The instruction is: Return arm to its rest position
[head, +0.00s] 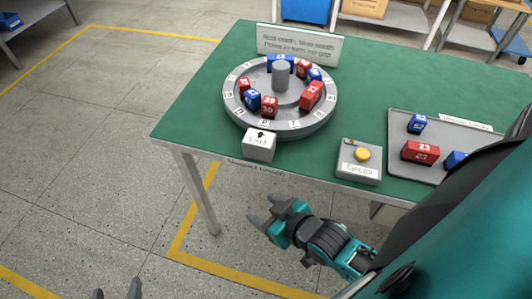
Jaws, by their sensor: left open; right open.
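My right gripper (264,211) is open and empty, held in front of the green table's (200,105) near edge, over the floor. Its teal arm comes in from the lower right. My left gripper (118,291) shows only as two dark fingertips at the bottom left edge, apart and with nothing visible between them. A round grey hub (281,76) with a central post stands on the table, with several red and blue numbered blocks on its ring. Neither gripper touches the hub or the blocks.
A grey tray (398,124) holds red and blue blocks, partly hidden by my arm. A sign (300,45) stands behind the hub. Floor at left is clear.

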